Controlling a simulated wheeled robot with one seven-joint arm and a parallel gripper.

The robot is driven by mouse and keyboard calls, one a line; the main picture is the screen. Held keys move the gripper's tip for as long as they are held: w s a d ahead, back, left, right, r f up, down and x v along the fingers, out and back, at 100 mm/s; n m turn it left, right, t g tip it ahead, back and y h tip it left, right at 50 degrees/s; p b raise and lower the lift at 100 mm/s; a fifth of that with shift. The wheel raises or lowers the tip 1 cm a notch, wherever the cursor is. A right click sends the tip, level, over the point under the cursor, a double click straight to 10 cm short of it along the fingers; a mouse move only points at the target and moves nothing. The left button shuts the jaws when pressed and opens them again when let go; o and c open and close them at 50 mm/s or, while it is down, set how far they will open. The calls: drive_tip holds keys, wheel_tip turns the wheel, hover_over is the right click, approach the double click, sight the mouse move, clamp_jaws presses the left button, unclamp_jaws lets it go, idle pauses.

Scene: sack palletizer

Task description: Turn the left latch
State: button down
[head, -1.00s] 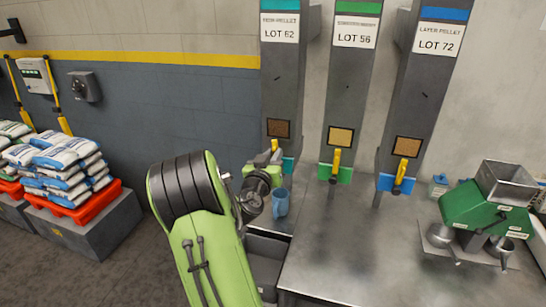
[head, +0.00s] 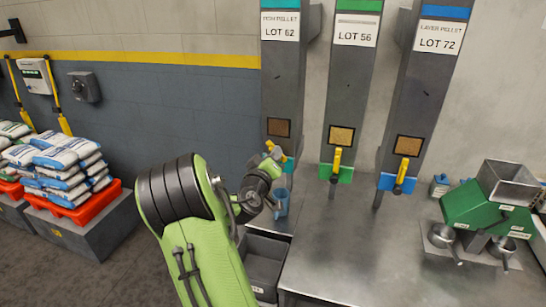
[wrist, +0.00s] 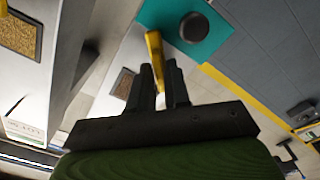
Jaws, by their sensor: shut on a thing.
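The left latch is a yellow handle (head: 276,151) on the teal plate (head: 289,165) at the foot of the chute marked LOT 62 (head: 283,75). In the head view it is tilted and partly hidden by my arm. In the wrist view the yellow handle (wrist: 154,47) runs between the two dark fingers of my gripper (wrist: 165,84), which is shut on it. The teal plate (wrist: 222,38) and a dark round knob (wrist: 194,27) show just beyond the fingers.
The LOT 56 (head: 340,165) and LOT 72 (head: 402,172) latches stand nearly upright to the right. A blue jug (head: 282,203) is below the left chute, close to my wrist. A green machine (head: 485,212) stands on the right of the steel table (head: 350,255).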

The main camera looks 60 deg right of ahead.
drive_tip(key=shift+w+f+n+p, duration=0.1)
drive_tip(key=shift+n+p, duration=1.1)
drive_tip(key=shift+n, duration=3.3)
drive_tip(key=c, duration=1.2)
unclamp_jaws()
